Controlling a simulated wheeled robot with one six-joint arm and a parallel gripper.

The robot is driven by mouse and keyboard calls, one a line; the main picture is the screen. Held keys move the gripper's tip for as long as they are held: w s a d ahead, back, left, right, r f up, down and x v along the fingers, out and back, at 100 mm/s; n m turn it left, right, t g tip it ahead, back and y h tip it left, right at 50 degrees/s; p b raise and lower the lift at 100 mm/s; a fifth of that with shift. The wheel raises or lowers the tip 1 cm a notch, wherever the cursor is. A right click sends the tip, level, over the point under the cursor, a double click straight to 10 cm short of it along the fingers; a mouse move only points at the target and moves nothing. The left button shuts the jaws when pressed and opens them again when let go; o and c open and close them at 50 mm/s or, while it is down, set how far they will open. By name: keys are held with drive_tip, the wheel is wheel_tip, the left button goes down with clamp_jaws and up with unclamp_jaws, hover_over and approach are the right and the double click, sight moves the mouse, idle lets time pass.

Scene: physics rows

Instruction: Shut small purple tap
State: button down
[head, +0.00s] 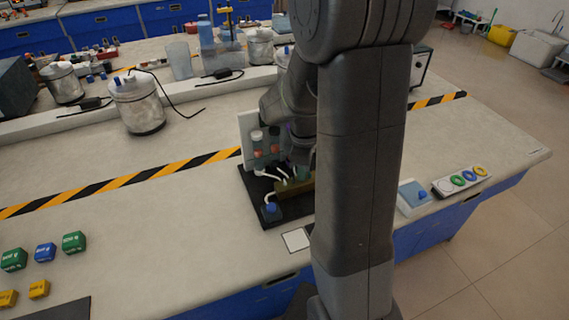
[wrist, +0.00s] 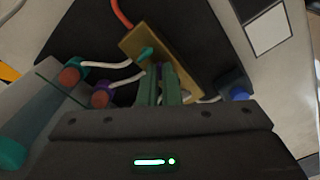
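A brass block (wrist: 140,45) with small taps stands on a black base (head: 283,215), and it also shows in the head view (head: 306,189). A teal tap (wrist: 145,53) sits on the block. The small purple tap (wrist: 160,70) is just beside it, mostly hidden between the fingers of my gripper (wrist: 160,80). The fingers are close together, one on each side of the purple tap, and appear to hold it. In the head view my arm hides most of the gripper and the tap.
A blue-topped part (head: 270,209) stands at the base's front corner. A white card (head: 297,240) lies in front. A blue-and-white box (head: 414,196) stands to the right.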

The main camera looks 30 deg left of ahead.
drive_tip(key=m, duration=0.5)
drive_tip(key=shift+m, duration=1)
drive_tip(key=m, duration=0.3)
drive_tip(key=shift+m+p, duration=0.3)
drive_tip(key=shift+p, duration=0.05)
drive_tip(key=c, duration=1.9)
unclamp_jaws()
drive_tip(key=shift+c, duration=0.2)
